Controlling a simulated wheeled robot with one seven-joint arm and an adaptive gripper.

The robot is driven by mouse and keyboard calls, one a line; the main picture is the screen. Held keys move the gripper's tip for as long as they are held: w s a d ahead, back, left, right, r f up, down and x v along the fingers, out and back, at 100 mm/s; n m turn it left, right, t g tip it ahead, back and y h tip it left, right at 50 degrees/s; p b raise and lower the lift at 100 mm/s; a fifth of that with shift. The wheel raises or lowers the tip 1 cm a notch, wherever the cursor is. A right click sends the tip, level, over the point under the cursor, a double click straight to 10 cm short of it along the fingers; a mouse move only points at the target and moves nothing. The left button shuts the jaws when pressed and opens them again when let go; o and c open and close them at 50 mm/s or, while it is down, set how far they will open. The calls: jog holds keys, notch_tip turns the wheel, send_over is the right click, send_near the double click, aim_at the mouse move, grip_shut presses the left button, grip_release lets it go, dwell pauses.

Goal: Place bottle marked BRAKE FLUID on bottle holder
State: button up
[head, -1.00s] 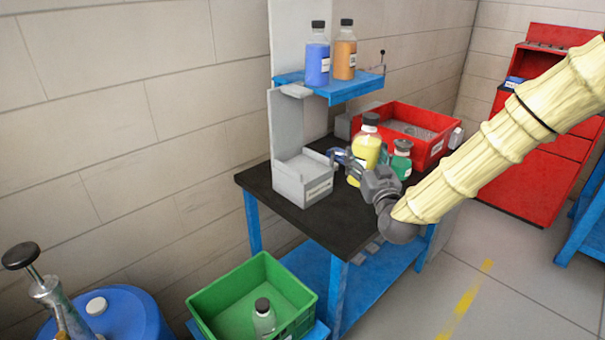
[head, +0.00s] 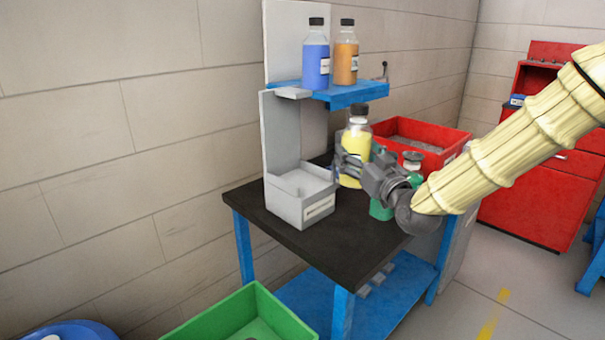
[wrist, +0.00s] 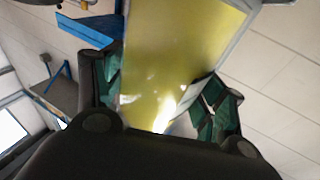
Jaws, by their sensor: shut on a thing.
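A bottle of yellow liquid with a black cap (head: 356,140) is between the fingers of my gripper (head: 350,165), which is shut on it. The bottle is upright in the head view, above the black table top. The wrist view shows its yellow side (wrist: 175,60) filling the space between the fingers (wrist: 160,100). Its label cannot be read. The grey bottle holder (head: 300,200), with a tall back plate and a small label on its front, stands on the table left of the bottle, apart from it.
A green bottle (head: 381,205) stands behind my gripper, partly hidden. A red bin (head: 440,135) is at the table's back right. A blue shelf (head: 345,93) above carries a blue bottle (head: 316,60) and an orange bottle (head: 345,58). A green crate (head: 215,328) is below, front left.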

jog(key=w+a+f, duration=0.1)
jog(key=w+a, duration=0.2)
jog(key=a, duration=0.1)
jog(key=w+a+f+p, duration=0.1)
jog(key=w+a+f, duration=0.1)
jog(key=w+a, duration=0.1)
jog(key=w+a+f, duration=0.2)
jog(key=w+a, duration=0.1)
jog(key=a, duration=0.2)
jog(key=shift+w+p, duration=0.1)
jog(key=shift+p, duration=0.25)
jog(key=shift+a+r, duration=0.1)
jog(key=o, duration=1.5)
jog(key=shift+f, duration=0.2)
jog(key=shift+r, duration=0.15)
jog(key=b+v, duration=0.1)
jog(key=v, duration=1.1)
